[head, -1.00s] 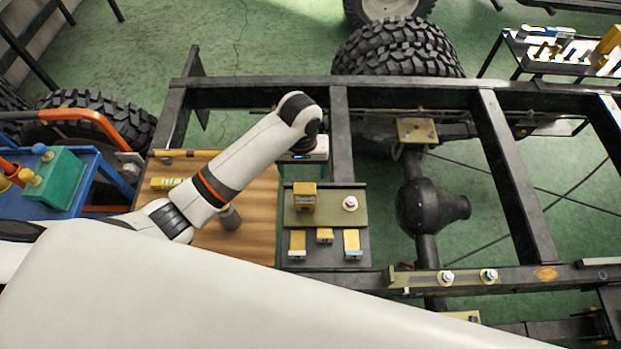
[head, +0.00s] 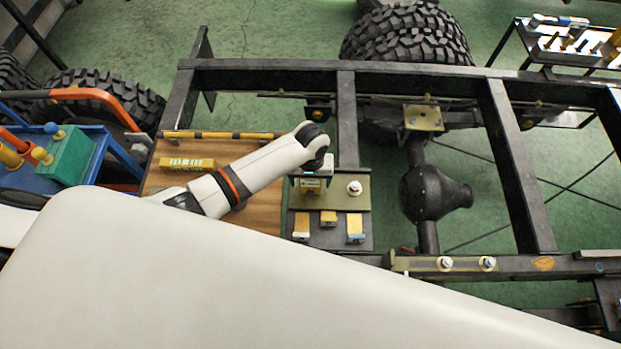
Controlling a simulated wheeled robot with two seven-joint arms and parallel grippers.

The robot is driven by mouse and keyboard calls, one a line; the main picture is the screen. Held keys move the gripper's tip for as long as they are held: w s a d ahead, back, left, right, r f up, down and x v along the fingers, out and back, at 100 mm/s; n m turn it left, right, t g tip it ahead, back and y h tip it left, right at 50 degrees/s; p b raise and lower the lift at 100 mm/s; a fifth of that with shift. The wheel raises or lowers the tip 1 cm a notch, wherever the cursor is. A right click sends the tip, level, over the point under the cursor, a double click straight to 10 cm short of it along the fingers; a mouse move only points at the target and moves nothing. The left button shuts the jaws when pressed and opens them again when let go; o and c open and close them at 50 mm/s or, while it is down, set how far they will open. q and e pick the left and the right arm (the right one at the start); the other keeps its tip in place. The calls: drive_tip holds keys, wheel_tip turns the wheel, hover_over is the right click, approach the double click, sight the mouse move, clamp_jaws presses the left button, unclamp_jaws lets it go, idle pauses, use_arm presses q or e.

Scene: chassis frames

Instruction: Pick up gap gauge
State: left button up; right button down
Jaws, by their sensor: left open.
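No piece is plainly marked as the gap gauge. A yellow block (head: 311,186) stands at the back left of a dark tray with an olive panel (head: 334,190). My left gripper (head: 309,178) comes in from the left and hangs right over this block, partly hiding it. Its fingers are small and mostly hidden by the wrist; it is open, and I cannot tell whether it touches the block. Three smaller yellow-topped pieces stand along the tray's front: left (head: 301,227), middle (head: 328,218) and right (head: 355,228). My right gripper is out of view.
A white round knob (head: 354,187) sits right of the block. A wooden board (head: 262,222) on the left holds a yellow bar (head: 187,164) and a long yellow rod (head: 222,135). Dark chassis beams (head: 347,120) stand behind and right. A large pale arm link of mine covers the front.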

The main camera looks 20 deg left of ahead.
use_arm(q)
drive_tip(key=shift+c, duration=0.4)
drive_tip(key=c, duration=1.2)
